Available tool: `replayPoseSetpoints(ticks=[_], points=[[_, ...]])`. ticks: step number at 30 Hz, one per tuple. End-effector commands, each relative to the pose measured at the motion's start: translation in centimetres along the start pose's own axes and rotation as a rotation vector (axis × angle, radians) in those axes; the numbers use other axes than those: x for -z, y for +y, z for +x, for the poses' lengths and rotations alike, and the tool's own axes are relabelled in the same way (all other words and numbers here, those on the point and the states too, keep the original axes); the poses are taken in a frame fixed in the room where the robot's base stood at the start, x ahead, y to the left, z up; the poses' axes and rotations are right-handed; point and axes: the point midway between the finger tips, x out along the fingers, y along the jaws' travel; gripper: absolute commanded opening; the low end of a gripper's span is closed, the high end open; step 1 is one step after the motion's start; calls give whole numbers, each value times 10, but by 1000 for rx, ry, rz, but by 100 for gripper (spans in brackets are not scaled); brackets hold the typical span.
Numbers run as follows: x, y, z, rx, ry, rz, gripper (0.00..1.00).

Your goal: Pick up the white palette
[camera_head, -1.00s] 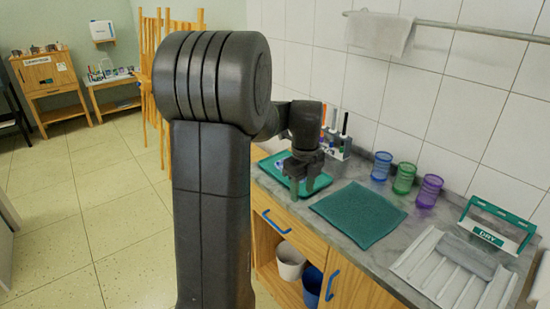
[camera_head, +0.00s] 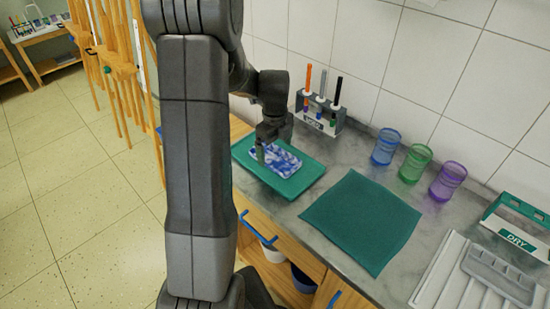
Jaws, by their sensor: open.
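A white palette with blue-violet paint smears (camera_head: 284,163) lies in the green tray (camera_head: 306,181) on the grey counter, left of the dark green mat. My gripper (camera_head: 261,153) is open, pointing down, at the palette's left end. A finger and my wrist cover that end, and I cannot tell whether the fingers touch the palette.
A dark green mat (camera_head: 360,222) lies to the right. Blue (camera_head: 385,147), green (camera_head: 415,163) and purple (camera_head: 447,181) cups stand behind it. A white drying rack (camera_head: 450,270) is at the far right.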

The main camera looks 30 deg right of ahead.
Motion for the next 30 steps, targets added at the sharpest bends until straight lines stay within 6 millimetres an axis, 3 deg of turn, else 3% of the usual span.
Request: replayPoseSetpoints(ticks=[6,13,21,30], points=[[0,0,22,-1,1,0,100],[0,0,23,0,0,0,100],[0,0,23,0,0,0,51],[-1,-1,17,3,-2,0,51]])
